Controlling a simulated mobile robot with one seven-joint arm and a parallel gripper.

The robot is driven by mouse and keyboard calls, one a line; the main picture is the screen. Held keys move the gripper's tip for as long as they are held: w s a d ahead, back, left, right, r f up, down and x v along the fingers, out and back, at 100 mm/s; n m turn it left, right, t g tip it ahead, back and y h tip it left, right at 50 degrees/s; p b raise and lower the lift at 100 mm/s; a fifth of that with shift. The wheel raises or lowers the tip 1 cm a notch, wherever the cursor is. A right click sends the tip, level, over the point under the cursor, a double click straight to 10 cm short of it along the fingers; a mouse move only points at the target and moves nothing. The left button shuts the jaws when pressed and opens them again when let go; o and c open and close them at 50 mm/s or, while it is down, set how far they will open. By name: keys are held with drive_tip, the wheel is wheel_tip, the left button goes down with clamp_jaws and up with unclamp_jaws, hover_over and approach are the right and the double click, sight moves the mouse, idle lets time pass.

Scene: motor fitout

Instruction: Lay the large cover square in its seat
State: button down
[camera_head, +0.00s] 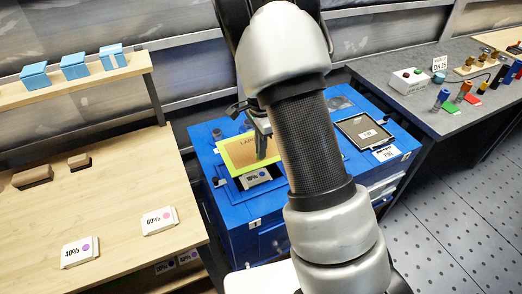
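The large cover (236,153), a tan plate with a bright yellow-green rim and partly hidden "LAR" lettering, is over the left part of the blue cabinet (234,213). My gripper (262,154) is at the cover, with its fingers in front of the plate; it appears shut on it, though the contact is partly hidden. The cover looks raised and tilted above its seat (277,171), a dark opening in the cabinet top. A white block marked 10% (255,178) shows in that opening. My arm hides the right side of the cover and seat.
A dark framed panel (364,132) lies on the cabinet's right part. The left wooden bench holds blocks marked 40% (80,252) and 60% (159,221); blue boxes (74,66) stand on its shelf. A grey bench (437,119) with small parts stands right.

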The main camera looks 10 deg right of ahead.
drive_tip(key=shift+f+b, duration=1.8)
drive_tip(key=shift+f, duration=0.65)
drive_tip(key=shift+f, duration=0.15)
drive_tip(key=shift+f+b, duration=0.95)
drive_tip(key=shift+f, duration=0.65)
drive_tip(key=shift+f, duration=0.2)
drive_tip(key=shift+f+b, duration=0.7)
drive_tip(key=shift+f, duration=0.15)
drive_tip(key=shift+f, duration=0.7)
idle(0.7)
drive_tip(key=c, duration=1.9)
unclamp_jaws()
